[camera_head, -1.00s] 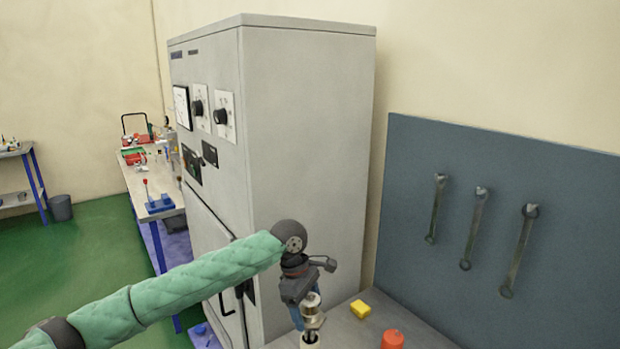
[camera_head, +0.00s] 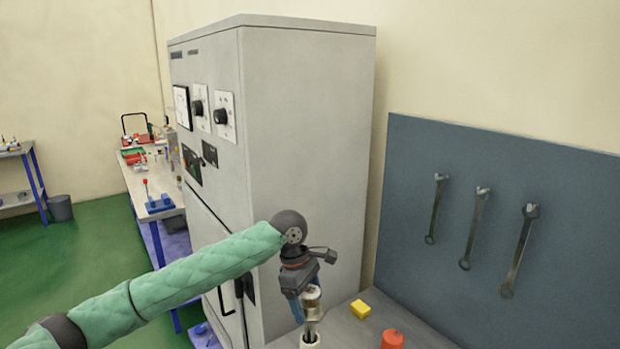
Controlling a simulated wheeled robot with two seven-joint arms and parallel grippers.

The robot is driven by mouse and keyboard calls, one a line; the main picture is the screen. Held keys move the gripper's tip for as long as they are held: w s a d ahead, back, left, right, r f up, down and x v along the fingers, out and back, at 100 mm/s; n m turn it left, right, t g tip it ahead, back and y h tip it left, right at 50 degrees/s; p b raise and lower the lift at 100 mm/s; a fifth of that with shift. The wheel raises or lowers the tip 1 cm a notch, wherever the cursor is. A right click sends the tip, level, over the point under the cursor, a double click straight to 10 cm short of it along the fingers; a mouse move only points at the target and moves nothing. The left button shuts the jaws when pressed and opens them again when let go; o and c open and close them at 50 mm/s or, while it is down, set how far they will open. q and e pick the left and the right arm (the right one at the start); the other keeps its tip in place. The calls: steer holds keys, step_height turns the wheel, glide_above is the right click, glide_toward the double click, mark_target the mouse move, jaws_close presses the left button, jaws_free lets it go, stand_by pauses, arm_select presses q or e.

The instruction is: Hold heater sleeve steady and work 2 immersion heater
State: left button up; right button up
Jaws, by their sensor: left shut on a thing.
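A metal immersion heater (camera_head: 312,297) stands upright at the bottom of the view, with a silvery cylindrical head. Below it is a pale heater sleeve (camera_head: 310,341), cut by the lower edge of the picture. The heater's lower end goes down to the sleeve's mouth; how deep it sits inside I cannot tell. My left gripper (camera_head: 299,312) has come down from above with its blue fingers beside the heater, partly hidden behind it. It is shut on the heater. My right gripper is not in view.
A yellow block (camera_head: 360,309) and a red-orange round part (camera_head: 392,340) sit on the grey bench (camera_head: 348,330), right of the heater. A tall grey cabinet (camera_head: 308,160) stands behind my left arm. A blue-grey panel (camera_head: 470,270) with three hanging wrenches borders the bench.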

mark_target(309, 290)
arm_select(q)
steer(key=shift+r, duration=2.5)
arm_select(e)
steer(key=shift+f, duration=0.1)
arm_select(q)
steer(key=shift+r, duration=2.35)
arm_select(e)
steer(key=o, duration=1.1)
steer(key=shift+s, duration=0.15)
